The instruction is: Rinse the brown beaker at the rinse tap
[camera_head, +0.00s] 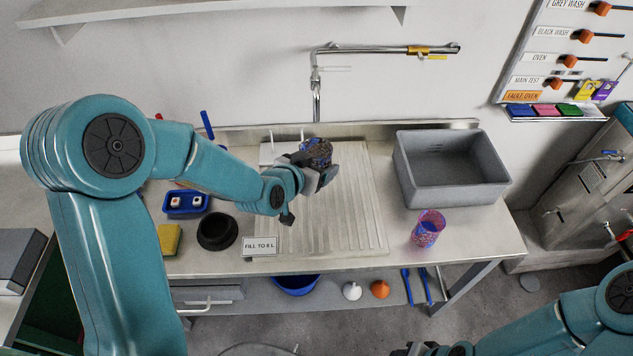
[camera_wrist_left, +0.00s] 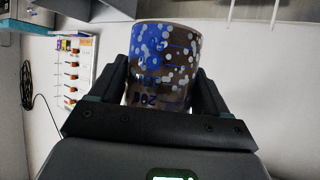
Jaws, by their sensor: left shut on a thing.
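The brown beaker (camera_head: 315,150) is dark brown with a blue patch and pale spots. My left gripper (camera_head: 318,168) is shut on it above the ribbed drainboard. In the left wrist view the beaker (camera_wrist_left: 165,65) sits between both fingers, with its printed marks partly readable. The rinse tap (camera_head: 317,90) is a wall-mounted steel pipe with a yellow part on its arm. Its spout points down just above or behind the beaker; I cannot tell the exact depth gap. No water stream shows. My right gripper (camera_head: 418,349) is partly in view at the bottom edge, its jaws unclear.
A grey basin (camera_head: 452,190) stands right of the ribbed drainboard (camera_head: 350,225). A pink-and-blue patterned beaker (camera_head: 428,228) stands before it. A black bowl (camera_head: 217,231), yellow sponge (camera_head: 169,239), blue tray (camera_head: 186,202) and "FILL TO" card (camera_head: 259,246) occupy the left side.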

